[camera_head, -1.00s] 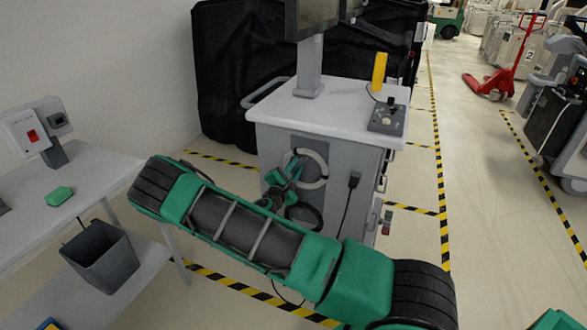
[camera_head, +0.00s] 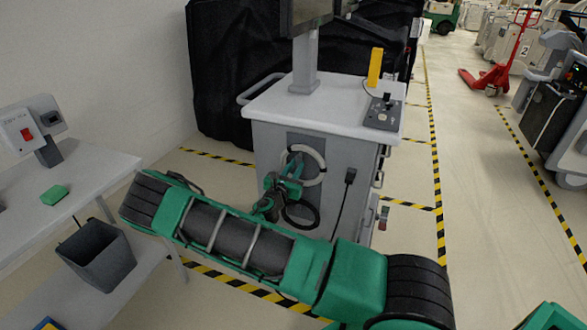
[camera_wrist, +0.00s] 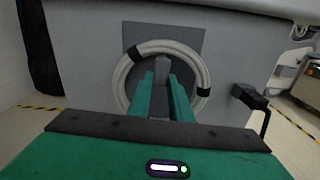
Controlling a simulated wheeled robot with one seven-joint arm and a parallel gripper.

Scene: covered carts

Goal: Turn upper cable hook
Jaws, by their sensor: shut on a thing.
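The upper cable hook (camera_wrist: 162,68) is a small grey upright piece inside a coiled white cable (camera_wrist: 200,70) on the cart's grey front panel. My gripper (camera_wrist: 162,82) has its two green fingers on either side of this hook and is shut on it. In the head view my gripper (camera_head: 287,176) is at the left part of the white coil (camera_head: 319,160), and the hook is hidden behind it. A black ring (camera_head: 313,222) shows below it, partly covered by my arm.
The cart (camera_head: 340,120) has a white top with a monitor post (camera_head: 305,65), a yellow block (camera_head: 375,67) and a control box (camera_head: 382,113). A black plug with a cord (camera_wrist: 250,97) hangs right of the coil. A table with a grey bin (camera_head: 97,255) stands left.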

